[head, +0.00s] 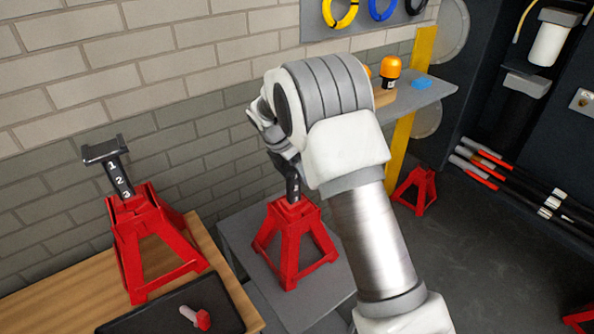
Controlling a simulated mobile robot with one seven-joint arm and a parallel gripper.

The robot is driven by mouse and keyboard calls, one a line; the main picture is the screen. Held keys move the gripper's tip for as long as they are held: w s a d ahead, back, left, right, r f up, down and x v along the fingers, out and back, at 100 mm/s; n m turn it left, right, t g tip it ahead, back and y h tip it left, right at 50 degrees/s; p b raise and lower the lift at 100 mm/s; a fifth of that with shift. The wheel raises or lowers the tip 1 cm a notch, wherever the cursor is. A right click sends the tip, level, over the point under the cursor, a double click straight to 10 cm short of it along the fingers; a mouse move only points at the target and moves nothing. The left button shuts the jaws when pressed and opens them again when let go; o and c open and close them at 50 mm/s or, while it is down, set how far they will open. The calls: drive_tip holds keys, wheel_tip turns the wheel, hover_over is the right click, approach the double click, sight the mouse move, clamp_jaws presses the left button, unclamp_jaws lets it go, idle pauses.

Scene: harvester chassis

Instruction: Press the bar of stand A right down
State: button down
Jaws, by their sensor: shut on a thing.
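A red jack stand (290,245) stands upright on a grey table in the middle. Its dark bar (292,182) sticks up a short way from the top. My gripper (284,153) is shut at the upper end of this bar, and the bar's head is hidden behind the gripper. A second red jack stand (150,245) stands on the wooden bench at left. Its black bar (114,170) is raised high, with a saddle on top and white numbers 1, 2, 3 showing. No letter shows on either stand, so I cannot tell which is stand A.
A black tray (165,320) with a red-and-pink item lies on the wooden bench (215,262). The grey table (262,290) has a little bare room around its stand. A shelf (425,97) holds an orange-capped bottle. Another red stand (417,192) is on the floor behind.

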sight(295, 193)
wheel_tip(295, 193, down, 10)
drive_tip(key=b, duration=0.4)
drive_tip(key=shift+s+r, duration=0.15)
drive_tip(key=shift+r, duration=0.1)
unclamp_jaws()
drive_tip(key=shift+r, duration=0.15)
drive_tip(key=v, duration=1.7)
drive_tip(key=shift+a+p, duration=0.15)
drive_tip(key=shift+p, duration=0.15)
